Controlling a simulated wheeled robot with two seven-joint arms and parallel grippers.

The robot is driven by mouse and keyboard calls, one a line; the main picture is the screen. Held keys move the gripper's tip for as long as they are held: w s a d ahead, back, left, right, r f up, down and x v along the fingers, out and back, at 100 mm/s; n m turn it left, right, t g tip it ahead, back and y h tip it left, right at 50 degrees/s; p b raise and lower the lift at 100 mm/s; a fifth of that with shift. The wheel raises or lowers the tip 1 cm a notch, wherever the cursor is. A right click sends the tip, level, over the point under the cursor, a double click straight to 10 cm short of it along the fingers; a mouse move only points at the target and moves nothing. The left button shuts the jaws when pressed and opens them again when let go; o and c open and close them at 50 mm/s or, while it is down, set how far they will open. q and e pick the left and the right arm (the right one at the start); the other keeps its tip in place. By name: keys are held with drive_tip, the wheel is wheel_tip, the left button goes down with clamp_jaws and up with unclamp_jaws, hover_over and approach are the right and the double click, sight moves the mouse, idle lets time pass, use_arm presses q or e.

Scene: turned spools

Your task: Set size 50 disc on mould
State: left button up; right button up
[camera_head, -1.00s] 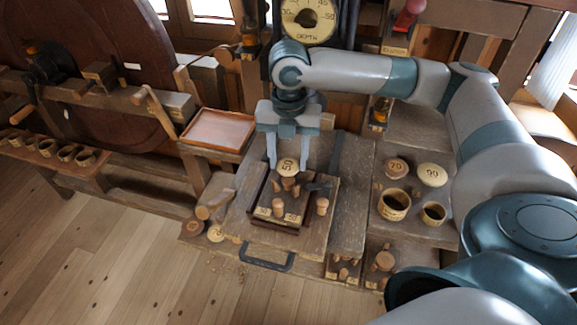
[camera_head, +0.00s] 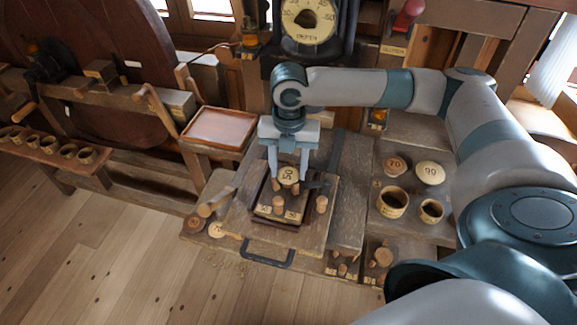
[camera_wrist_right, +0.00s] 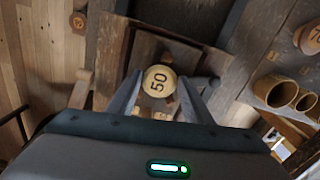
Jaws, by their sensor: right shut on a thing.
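The size 50 disc (camera_head: 288,175) is pale wood with a dark "50" on top; it also shows in the right wrist view (camera_wrist_right: 159,80). My right gripper (camera_head: 288,180) points down over the mould and is shut on the disc, one finger on either side of it. The mould (camera_head: 265,212) is a dark square frame on the wooden bench, with small pegs around it. The disc is over the middle of the mould; whether it touches the mould is hidden. My left gripper is not in view.
Discs marked 70 (camera_head: 395,165) and 90 (camera_head: 430,173) lie on the right shelf, behind two wooden cups (camera_head: 392,202). A reddish tray (camera_head: 218,128) is at the left back. A black handle (camera_head: 267,254) is at the bench front. A depth dial (camera_head: 308,20) stands behind.

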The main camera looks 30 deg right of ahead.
sight(289, 174)
drive_tip(key=shift+f, duration=0.2)
drive_tip(key=o, duration=1)
drive_tip(key=shift+r, duration=0.5)
wheel_tip(289, 174, up, 12)
drive_tip(key=b, duration=0.3)
drive_tip(key=shift+f, duration=0.25)
drive_tip(key=shift+s+f, duration=0.1)
drive_tip(key=shift+s, duration=0.05)
